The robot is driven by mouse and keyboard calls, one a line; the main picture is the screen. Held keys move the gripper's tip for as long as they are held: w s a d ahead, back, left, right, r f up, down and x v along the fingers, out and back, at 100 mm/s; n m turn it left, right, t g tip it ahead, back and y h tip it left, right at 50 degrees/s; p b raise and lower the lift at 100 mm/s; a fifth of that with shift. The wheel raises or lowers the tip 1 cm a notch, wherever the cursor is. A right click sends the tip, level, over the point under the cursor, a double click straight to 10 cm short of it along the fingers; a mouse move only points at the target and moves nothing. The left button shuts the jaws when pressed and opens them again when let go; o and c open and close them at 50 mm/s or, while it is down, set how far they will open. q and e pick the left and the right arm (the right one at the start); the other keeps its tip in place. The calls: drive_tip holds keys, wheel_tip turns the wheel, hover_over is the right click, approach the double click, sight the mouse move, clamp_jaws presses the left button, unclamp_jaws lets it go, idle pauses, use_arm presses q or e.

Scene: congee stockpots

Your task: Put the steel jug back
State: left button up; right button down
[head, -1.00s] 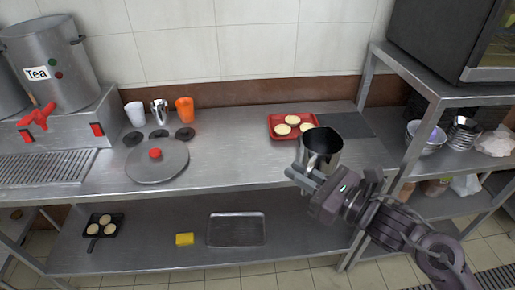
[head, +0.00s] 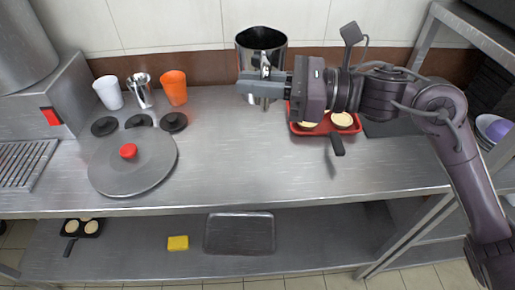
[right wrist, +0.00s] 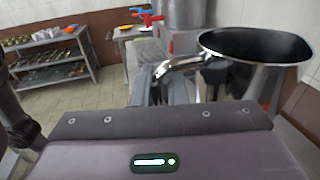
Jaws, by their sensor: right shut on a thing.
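The steel jug (head: 262,44) is a shiny open-topped vessel, held upright above the back of the steel counter. Exactly how the fingers sit on the handle is hard to see. My left gripper is not in view.
A grey lid (head: 132,160) with a red knob lies on the counter (head: 260,165). A white cup (head: 108,93), a steel cup (head: 142,90) and an orange cup (head: 174,88) stand behind black discs. A red tray (head: 310,128) with pale rounds lies under my right arm. The counter's middle is clear.

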drive_tip(key=f, duration=0.8)
drive_tip(key=f+p, duration=0.1)
drive_tip(key=f, duration=0.8)
drive_tip(key=shift+s+p, duration=0.2)
drive_tip(key=shift+p, duration=0.1)
drive_tip(key=shift+f, duration=0.15)
drive_tip(key=shift+f+b, duration=0.2)
drive_tip(key=shift+b, duration=0.1)
drive_tip(key=c, duration=1.5)
unclamp_jaws()
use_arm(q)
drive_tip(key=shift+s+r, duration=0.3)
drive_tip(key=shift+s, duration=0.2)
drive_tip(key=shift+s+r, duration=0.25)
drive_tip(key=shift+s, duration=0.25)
use_arm(e)
drive_tip(key=shift+o, duration=0.2)
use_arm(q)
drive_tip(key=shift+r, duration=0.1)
use_arm(e)
drive_tip(key=shift+r, duration=0.15)
